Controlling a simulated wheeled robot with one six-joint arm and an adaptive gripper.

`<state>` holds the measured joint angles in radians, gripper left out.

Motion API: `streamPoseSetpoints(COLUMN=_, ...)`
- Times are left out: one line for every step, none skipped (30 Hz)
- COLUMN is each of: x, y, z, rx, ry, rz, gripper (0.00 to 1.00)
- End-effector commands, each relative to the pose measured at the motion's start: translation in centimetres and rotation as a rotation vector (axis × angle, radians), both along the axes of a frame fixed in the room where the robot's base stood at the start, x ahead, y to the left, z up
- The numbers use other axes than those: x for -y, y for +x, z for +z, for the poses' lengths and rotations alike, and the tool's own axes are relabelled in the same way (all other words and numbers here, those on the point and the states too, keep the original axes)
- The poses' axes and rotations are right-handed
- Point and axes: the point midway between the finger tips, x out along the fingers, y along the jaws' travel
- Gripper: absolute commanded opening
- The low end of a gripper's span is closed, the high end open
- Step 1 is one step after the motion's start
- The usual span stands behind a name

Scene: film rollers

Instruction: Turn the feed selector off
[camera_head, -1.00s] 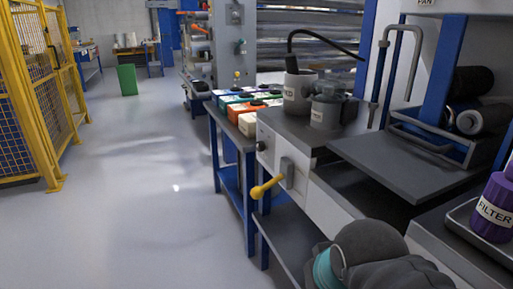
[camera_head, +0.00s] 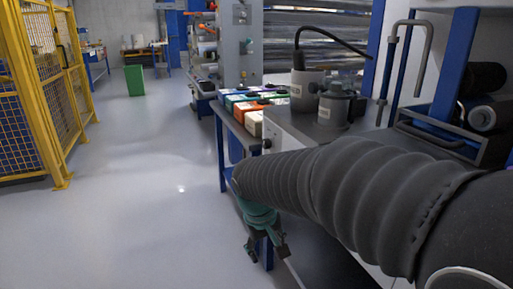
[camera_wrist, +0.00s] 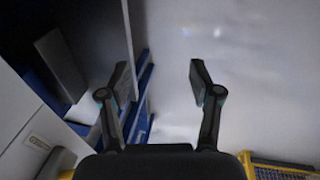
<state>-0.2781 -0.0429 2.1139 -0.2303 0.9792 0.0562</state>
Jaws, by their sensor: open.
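My gripper (camera_head: 266,250) hangs pointing down beside the front of the grey-topped white machine (camera_head: 285,125), over the floor side. In the wrist view its two fingers (camera_wrist: 159,78) are spread, with nothing between them. The yellow-handled lever on the machine's front is hidden behind my arm in the head view. A small yellow part (camera_wrist: 66,174) shows at the wrist view's bottom left, beside a grey rounded part; I cannot tell whether it is that lever. A small black knob (camera_head: 266,143) shows on the machine's front, above my arm. No label reading feed selector is legible.
A blue-legged table (camera_head: 222,150) with coloured containers stands beyond the machine. A yellow mesh fence (camera_head: 40,100) is at the left and a green bin (camera_head: 134,80) far back. The floor between is clear.

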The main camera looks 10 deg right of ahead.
Motion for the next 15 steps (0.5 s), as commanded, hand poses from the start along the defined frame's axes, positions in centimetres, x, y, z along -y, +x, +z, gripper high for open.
streamPoseSetpoints(x=-0.6, y=1.6, z=-0.7, rx=-0.014, ry=-0.033, rz=0.011, gripper=0.64)
streamPoseSetpoints(x=-0.9, y=2.5, z=-0.9, rx=-0.018, ry=-0.052, rz=0.015, gripper=0.64)
streamPoseSetpoints(x=-1.2, y=3.6, z=-1.3, rx=-0.023, ry=-0.080, rz=0.018, gripper=0.64)
streamPoseSetpoints(x=-1.4, y=4.5, z=-1.5, rx=-0.025, ry=-0.101, rz=0.021, gripper=0.64)
streamPoseSetpoints(x=-1.7, y=5.5, z=-1.8, rx=-0.025, ry=-0.121, rz=0.021, gripper=0.64)
streamPoseSetpoints(x=-2.1, y=6.6, z=-2.1, rx=-0.027, ry=-0.151, rz=0.022, gripper=0.64)
streamPoseSetpoints(x=-2.4, y=7.6, z=-2.4, rx=-0.025, ry=-0.173, rz=0.020, gripper=0.64)
streamPoseSetpoints(x=-2.7, y=8.5, z=-2.7, rx=-0.025, ry=-0.196, rz=0.019, gripper=0.64)
streamPoseSetpoints(x=-3.0, y=9.7, z=-3.0, rx=-0.020, ry=-0.227, rz=0.016, gripper=0.64)
streamPoseSetpoints(x=-3.3, y=10.6, z=-3.3, rx=-0.016, ry=-0.251, rz=0.010, gripper=0.64)
streamPoseSetpoints(x=-3.6, y=11.5, z=-3.6, rx=-0.011, ry=-0.274, rz=0.006, gripper=0.64)
streamPoseSetpoints(x=-4.1, y=12.8, z=-3.9, rx=-0.001, ry=-0.307, rz=-0.001, gripper=0.64)
streamPoseSetpoints(x=-4.4, y=13.7, z=-4.2, rx=0.008, ry=-0.332, rz=-0.009, gripper=0.64)
streamPoseSetpoints(x=-4.7, y=14.6, z=-4.4, rx=0.018, ry=-0.357, rz=-0.016, gripper=0.64)
streamPoseSetpoints(x=-5.1, y=15.9, z=-4.7, rx=0.035, ry=-0.391, rz=-0.029, gripper=0.64)
